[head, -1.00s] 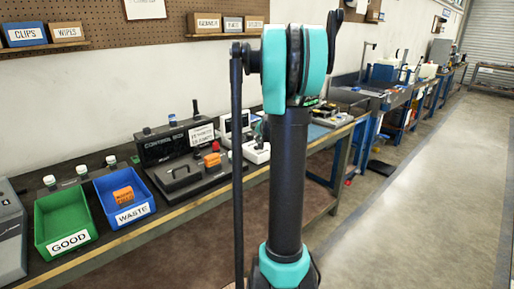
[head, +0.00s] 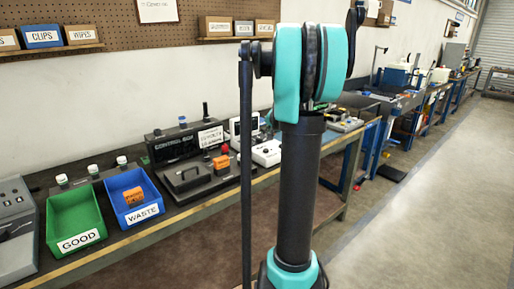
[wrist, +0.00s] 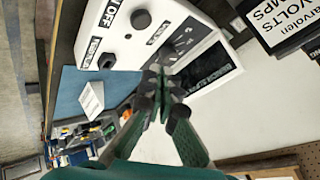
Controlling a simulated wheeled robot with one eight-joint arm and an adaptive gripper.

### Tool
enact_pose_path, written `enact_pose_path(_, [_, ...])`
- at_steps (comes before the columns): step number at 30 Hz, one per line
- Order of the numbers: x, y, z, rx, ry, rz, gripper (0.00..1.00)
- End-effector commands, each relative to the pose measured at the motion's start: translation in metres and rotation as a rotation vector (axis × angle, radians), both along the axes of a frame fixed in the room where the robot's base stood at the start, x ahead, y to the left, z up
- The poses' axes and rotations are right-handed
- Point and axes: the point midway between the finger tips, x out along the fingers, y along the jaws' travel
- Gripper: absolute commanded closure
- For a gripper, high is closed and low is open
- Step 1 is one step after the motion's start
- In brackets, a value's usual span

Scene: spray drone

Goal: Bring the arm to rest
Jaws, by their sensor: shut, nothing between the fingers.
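My gripper (wrist: 160,85) shows in the wrist view with its two dark-tipped green fingers together and nothing between them. Behind the fingertips in that view is a white bench instrument (wrist: 140,35) with black knobs and an ON/OFF label; I cannot tell the exact gap, but no contact shows. In the head view my black and teal arm stands upright in the middle, with its teal joint at the top. The gripper itself cannot be made out in the head view.
The long bench holds a green GOOD bin (head: 75,217), a blue WASTE bin (head: 133,190) with an orange block (head: 133,196) inside, a black control box (head: 180,143) and a white instrument (head: 267,153). A wall shelf (head: 58,48) carries labelled boxes. Open floor (head: 420,215) lies right.

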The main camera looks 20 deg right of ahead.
Motion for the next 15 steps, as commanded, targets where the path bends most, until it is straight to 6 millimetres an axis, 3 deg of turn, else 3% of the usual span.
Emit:
enact_pose_path(5, [-0.002, 0.004, -0.001, -0.003, 0.004, 0.006, 1.0])
enact_pose_path(8, [-0.017, 0.023, -0.008, -0.022, 0.026, 0.045, 1.0])
enact_pose_path(11, [-0.048, 0.06, -0.023, -0.062, 0.071, 0.122, 1.0])
enact_pose_path(15, [-0.117, 0.121, -0.056, -0.142, 0.16, 0.271, 1.0])
